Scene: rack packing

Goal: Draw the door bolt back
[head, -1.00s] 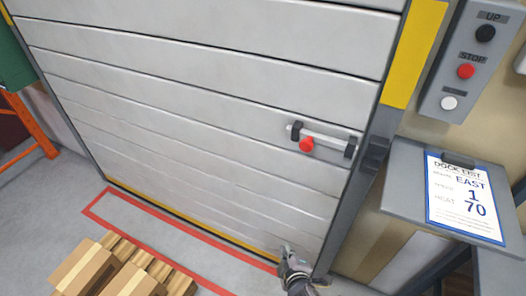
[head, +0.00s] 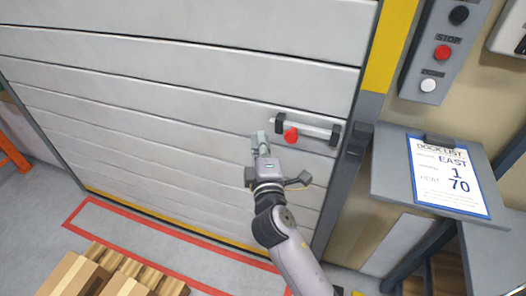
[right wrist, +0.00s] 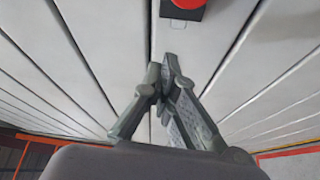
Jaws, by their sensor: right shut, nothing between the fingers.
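The door bolt (head: 312,128) is a silver bar held in dark brackets on the grey slatted door (head: 180,100), near its right edge. Its red knob (head: 291,135) sits toward the left end of the bar. The red knob also shows at the top edge of the right wrist view (right wrist: 187,4). My right gripper (head: 258,140) is shut and empty, in front of the door just left of the knob and apart from it. In the right wrist view its fingertips (right wrist: 168,70) meet below the knob. My left gripper is not in view.
A button box (head: 440,55) with black, red and white buttons is at the upper right. Below it, a clipboard sheet (head: 448,177) lies on a grey stand. Cardboard boxes (head: 75,275) on a pallet stand at lower left, near a red floor line (head: 135,230).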

